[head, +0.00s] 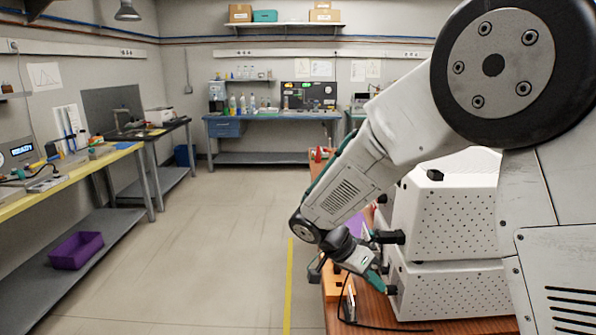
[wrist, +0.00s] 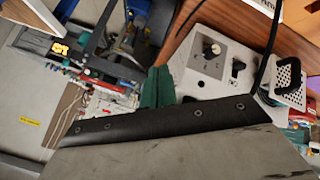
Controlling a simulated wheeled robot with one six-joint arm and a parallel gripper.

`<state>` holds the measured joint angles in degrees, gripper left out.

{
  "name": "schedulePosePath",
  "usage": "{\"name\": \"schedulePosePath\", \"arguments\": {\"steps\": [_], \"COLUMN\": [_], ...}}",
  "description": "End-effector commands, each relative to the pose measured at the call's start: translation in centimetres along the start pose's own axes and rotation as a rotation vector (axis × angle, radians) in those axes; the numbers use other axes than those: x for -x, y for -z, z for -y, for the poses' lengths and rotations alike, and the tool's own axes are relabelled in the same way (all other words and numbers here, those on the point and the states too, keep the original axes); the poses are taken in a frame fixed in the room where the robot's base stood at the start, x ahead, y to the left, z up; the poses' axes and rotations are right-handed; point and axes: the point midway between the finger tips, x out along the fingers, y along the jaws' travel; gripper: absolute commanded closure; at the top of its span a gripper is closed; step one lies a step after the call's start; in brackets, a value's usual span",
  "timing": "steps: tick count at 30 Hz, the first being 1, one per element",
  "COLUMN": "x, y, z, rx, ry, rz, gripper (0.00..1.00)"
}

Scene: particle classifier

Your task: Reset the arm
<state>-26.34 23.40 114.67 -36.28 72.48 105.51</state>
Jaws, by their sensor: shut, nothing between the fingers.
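My arm reaches down on the right side of the head view, bent at a dark wrist joint. My gripper (head: 374,280) has teal fingers and is low, close to the front of white perforated machines (head: 450,290) on a wooden table (head: 395,318). Its fingers are shut and hold nothing. In the wrist view the teal fingers (wrist: 157,88) show above a dark-edged grey panel that fills the bottom. I cannot tell whether the gripper touches anything.
An orange block (head: 333,283) lies by the gripper on the table. A cable runs along the table. A yellow workbench (head: 75,170) stands left, with a purple bin (head: 76,250) on its lower shelf. A blue bench (head: 270,118) stands at the back. The floor between is clear.

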Motion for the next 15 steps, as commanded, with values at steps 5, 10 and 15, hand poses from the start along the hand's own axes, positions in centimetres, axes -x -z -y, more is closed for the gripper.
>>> {"name": "schedulePosePath", "arguments": {"steps": [5,10,15], "x": [0.2,0.8,1.3], "y": [-0.4,0.0,-0.1], "z": [-4.1,-10.7,-17.2], "rx": [0.315,0.674,0.937], "ry": [0.008,0.112,0.290], "rz": [0.103,0.243,0.327], "gripper": [1.00,1.00,1.00]}}
